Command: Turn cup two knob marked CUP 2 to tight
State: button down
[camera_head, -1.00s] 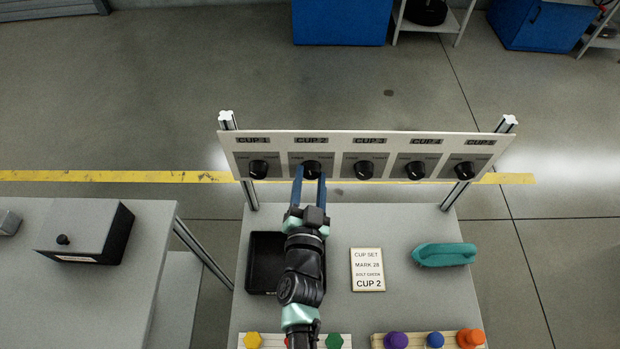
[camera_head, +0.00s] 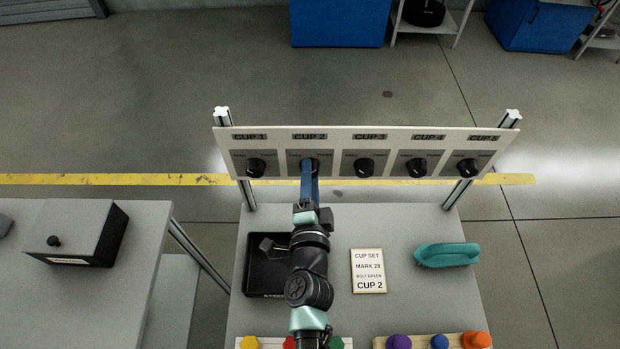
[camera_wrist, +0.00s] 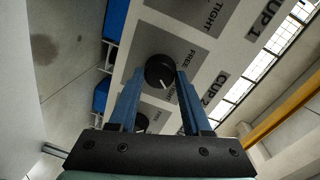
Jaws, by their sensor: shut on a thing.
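The CUP 2 knob (camera_head: 310,163) is a round black knob on the upright panel (camera_head: 226,140), second from the left. In the wrist view the knob (camera_wrist: 160,72) sits between the two blue fingers of my gripper (camera_wrist: 158,82). My gripper (camera_head: 309,170) is shut on the knob, its fingers overlapping in the head view. The white mark on the knob points down and right in the wrist view, near the partly hidden TIGHT word. The FREE label (camera_wrist: 185,58) is clear of the fingers. A card (camera_head: 368,271) on the table reads CUP 2.
Similar CUP 1 (camera_head: 256,167) and CUP 3 (camera_head: 364,167) knobs flank it, with more to the right. A black tray (camera_head: 262,275), a teal handled object (camera_head: 446,255) and several coloured knobs lie on the table. A grey box (camera_head: 75,232) stands on the left table.

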jog(key=shift+m, duration=0.5)
jog(key=shift+c, duration=1.7)
grip_release()
jog(key=s+r+b, duration=0.1)
jog(key=s+b, duration=0.1)
jog(key=s, duration=1.1)
